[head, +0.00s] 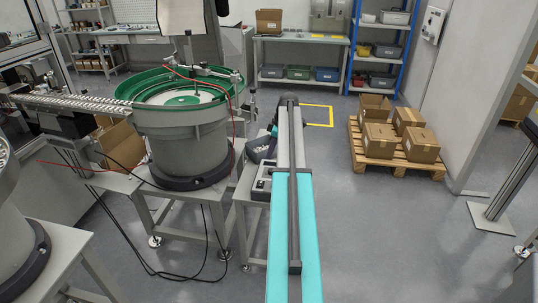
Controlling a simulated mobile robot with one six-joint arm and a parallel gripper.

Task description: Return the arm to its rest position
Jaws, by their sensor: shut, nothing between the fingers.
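Several cartons sit on a wooden pallet (384,158) at right.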

